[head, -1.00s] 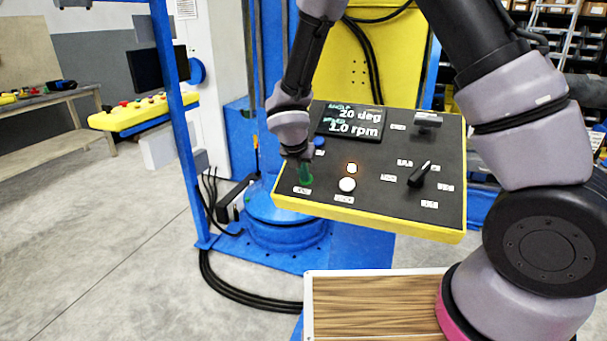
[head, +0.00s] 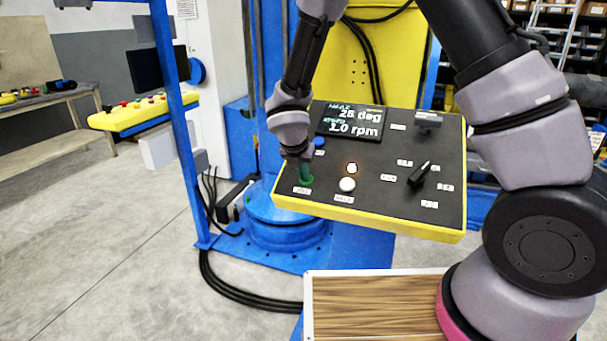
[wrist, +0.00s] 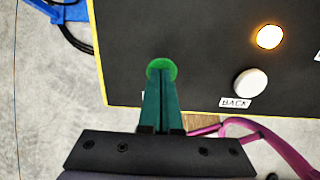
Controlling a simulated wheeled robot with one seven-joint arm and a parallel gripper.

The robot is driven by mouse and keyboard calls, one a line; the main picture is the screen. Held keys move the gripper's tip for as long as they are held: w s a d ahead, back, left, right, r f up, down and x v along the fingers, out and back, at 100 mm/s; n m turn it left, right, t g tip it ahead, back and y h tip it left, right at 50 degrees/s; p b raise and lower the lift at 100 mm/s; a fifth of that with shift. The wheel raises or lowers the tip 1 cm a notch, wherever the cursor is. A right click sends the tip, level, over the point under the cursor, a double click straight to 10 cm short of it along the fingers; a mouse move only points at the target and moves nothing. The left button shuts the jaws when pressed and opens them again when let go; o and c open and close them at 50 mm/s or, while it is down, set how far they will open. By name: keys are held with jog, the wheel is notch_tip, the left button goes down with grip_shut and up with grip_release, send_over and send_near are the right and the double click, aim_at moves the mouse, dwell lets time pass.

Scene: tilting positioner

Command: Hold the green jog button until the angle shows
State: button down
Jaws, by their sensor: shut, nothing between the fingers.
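The green jog button (wrist: 161,69) is at the near left of the tilted black control panel (head: 385,205). My gripper (head: 306,163) is shut and empty. Its fingertips are at the green button, which they partly cover in both views; they appear to touch it. The display (head: 352,121) at the panel's upper left reads about 26 deg, a little blurred, and 1.0 rpm. A small lamp (head: 352,168) glows orange-white; it also shows in the wrist view (wrist: 269,37).
A white button (head: 347,184), labelled BACK in the wrist view, is just right of the green one. A blue button (head: 319,142) is behind my gripper. A black selector knob (head: 419,174) is on the right. A wooden-topped surface (head: 370,305) lies below the panel.

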jog(key=shift+d+f, duration=0.2)
jog(key=shift+d, duration=0.25)
jog(key=a+v, duration=0.1)
jog(key=v, duration=1.3)
jog(key=shift+r, duration=0.2)
jog(key=s+d+r+m+y, duration=0.1)
jog(key=d+r+m, duration=0.5)
jog(key=d+m, duration=0.3)
jog(key=s+d+r+m, duration=0.2)
jog(key=d+r+m, duration=0.4)
jog(key=d+m, duration=0.2)
jog(key=s+d+r+m+t+y, duration=0.1)
jog(key=s+d+r+m, duration=0.2)
jog(key=m, duration=0.6)
jog(key=s+d+r+m+y, duration=0.2)
jog(key=s+d+r+m, duration=0.2)
jog(key=m, duration=0.6)
jog(key=s+d, duration=0.2)
jog(key=s, duration=0.1)
jog(key=shift+s+r+t, duration=0.2)
jog(key=shift+r+t, duration=0.15)
jog(key=shift+t, duration=0.05)
